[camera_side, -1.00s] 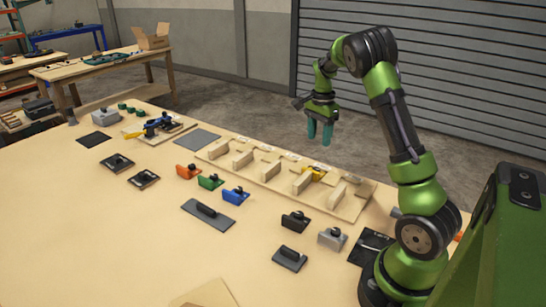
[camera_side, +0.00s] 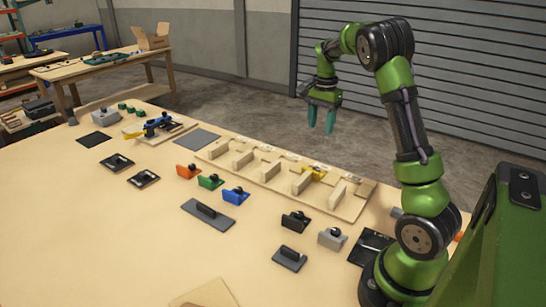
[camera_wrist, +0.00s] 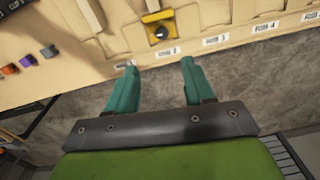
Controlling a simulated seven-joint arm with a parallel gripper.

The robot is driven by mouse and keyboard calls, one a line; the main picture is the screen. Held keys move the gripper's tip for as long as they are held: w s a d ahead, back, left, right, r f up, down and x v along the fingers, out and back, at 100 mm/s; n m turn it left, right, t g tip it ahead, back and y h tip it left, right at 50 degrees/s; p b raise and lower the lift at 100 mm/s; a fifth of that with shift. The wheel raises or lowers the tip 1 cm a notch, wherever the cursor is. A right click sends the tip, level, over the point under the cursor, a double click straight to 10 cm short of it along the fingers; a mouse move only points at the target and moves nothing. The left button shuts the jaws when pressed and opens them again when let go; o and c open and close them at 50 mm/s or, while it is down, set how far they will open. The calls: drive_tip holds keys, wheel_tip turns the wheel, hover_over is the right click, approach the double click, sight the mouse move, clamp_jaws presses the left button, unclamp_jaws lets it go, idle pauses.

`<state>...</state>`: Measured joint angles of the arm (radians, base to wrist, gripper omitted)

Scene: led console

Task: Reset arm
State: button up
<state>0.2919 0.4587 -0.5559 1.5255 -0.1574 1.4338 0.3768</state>
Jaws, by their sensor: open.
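My gripper (camera_side: 321,118) is open and empty, with two teal fingers pointing down. In the side view it is in the air, above and behind the far edge of the table. In the wrist view my gripper (camera_wrist: 158,84) shows its fingers apart, with grey floor between them. Past the fingertips lies the wooden slotted rack (camera_side: 262,182), with white labels along its edge. A yellow block with a black knob (camera_side: 314,174) sits in one slot of the rack; it also shows in the wrist view (camera_wrist: 157,17).
The table (camera_side: 110,235) holds an orange piece (camera_side: 188,171), a green piece (camera_side: 211,181), a blue piece (camera_side: 235,195), a black piece (camera_side: 295,221) and a grey piece (camera_side: 332,238). A blue and yellow device (camera_side: 152,125) stands at the far left. Air around my gripper is clear.

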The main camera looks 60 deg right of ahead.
drive_tip(key=s+a+r+n+t, duration=0.2)
drive_tip(key=a+n, duration=0.3)
drive_tip(key=a, duration=0.5)
drive_tip(key=s+a+r+n+t+y, duration=0.1)
drive_tip(key=s+a+n, duration=0.4)
drive_tip(key=a, duration=0.6)
drive_tip(key=s+a+r+n+t+y, duration=0.1)
drive_tip(key=s+a+r+n+t, duration=0.3)
drive_tip(key=a, duration=0.7)
drive_tip(key=shift+a+n, duration=0.2)
drive_tip(key=shift+n, duration=0.4)
